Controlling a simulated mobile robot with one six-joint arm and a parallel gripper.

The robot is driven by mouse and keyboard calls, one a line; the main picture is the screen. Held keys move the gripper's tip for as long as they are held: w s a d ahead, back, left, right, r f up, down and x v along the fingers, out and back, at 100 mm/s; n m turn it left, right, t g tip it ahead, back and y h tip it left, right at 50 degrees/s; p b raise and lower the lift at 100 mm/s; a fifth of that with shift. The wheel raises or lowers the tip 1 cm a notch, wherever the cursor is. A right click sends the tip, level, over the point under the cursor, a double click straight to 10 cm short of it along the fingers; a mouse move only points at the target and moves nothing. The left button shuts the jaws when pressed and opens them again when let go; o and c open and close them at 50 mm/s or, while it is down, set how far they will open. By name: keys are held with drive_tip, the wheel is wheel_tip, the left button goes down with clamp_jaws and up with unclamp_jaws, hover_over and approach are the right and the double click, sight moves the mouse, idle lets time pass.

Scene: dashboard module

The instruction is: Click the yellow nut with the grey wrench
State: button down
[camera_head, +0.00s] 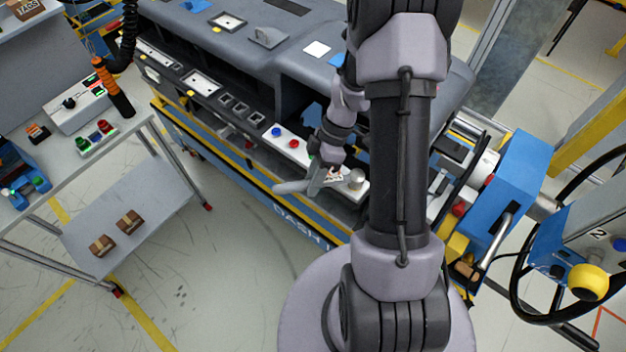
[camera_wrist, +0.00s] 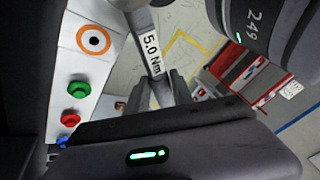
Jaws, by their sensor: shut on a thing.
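My gripper (camera_wrist: 162,92) is shut on the grey wrench (camera_wrist: 137,22), which carries a white "5.0 Nm" label. In the head view my gripper (camera_head: 328,166) is at the front edge of the dashboard module, and the wrench (camera_head: 294,187) sticks out to the left over that edge. I cannot make out the yellow nut for certain. A small tan-gold piece (camera_wrist: 119,105) shows beside the fingers in the wrist view, but it is too small to identify.
A white panel (camera_wrist: 98,72) with an orange ring, a green, a red and a blue button lies close to the wrench. The dashboard module (camera_head: 225,65) stands behind my gripper. A cart (camera_head: 130,205) is at left, and a blue machine (camera_head: 510,185) at right. Floor is clear in front.

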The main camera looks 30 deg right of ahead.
drive_tip(key=shift+w+d+m+t+b, duration=0.35)
drive_tip(key=shift+w+m+b, duration=0.3)
drive_tip(key=shift+b, duration=0.15)
drive_tip(key=shift+w+d+m+t+b, duration=0.35)
drive_tip(key=shift+w+m+b, duration=0.15)
drive_tip(key=shift+m+b, duration=0.2)
idle(2.7)
drive_tip(key=shift+s+a+n, duration=0.15)
drive_tip(key=shift+n, duration=0.1)
drive_tip(key=shift+s+a, duration=0.15)
drive_tip(key=shift+s, duration=0.05)
